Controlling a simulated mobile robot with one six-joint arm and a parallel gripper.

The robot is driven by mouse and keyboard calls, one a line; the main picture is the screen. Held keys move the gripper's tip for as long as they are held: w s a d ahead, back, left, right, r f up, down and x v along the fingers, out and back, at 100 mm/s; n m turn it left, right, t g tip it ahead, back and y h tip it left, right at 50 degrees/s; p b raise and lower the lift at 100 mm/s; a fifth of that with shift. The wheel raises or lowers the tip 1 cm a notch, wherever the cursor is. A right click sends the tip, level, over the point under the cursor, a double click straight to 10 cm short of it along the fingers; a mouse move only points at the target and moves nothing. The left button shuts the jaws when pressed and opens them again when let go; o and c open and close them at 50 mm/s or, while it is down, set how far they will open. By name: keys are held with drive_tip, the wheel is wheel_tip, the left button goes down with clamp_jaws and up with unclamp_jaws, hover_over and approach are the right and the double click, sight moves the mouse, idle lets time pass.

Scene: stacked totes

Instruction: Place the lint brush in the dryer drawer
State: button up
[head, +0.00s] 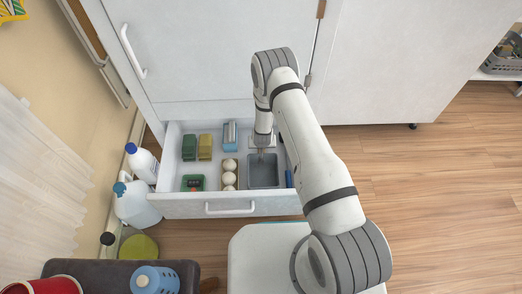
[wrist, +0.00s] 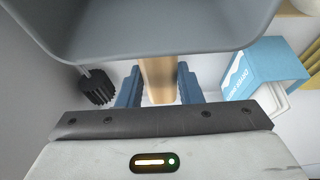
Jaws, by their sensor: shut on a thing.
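The open dryer drawer (head: 180,209) is full of items. My gripper (head: 262,152) is over its right rear part, and its blue fingers (wrist: 158,90) are shut on a tan wooden handle (wrist: 158,78). The handle runs to a square grey pan (head: 263,171), whose wall fills the top of the wrist view (wrist: 150,45). A brush with black bristles (wrist: 97,88) and a thin metal stem lies left of the fingers in the wrist view, apart from them. A blue handle (head: 289,178) along the drawer's right side looks like part of this lint brush; the stretch between is hidden.
A blue dryer-sheet box (head: 230,136) stands left of my gripper. White balls in a carton (head: 229,174), green (head: 189,147) and yellow (head: 205,147) blocks and a green device (head: 193,183) fill the left. Jugs (head: 136,204) stand outside. Floor at right is clear.

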drive_tip(key=shift+f, duration=1.2)
drive_tip(key=shift+b, duration=0.3)
drive_tip(key=shift+f, duration=0.25)
drive_tip(key=o, duration=1)
drive_tip(key=shift+r, duration=0.1)
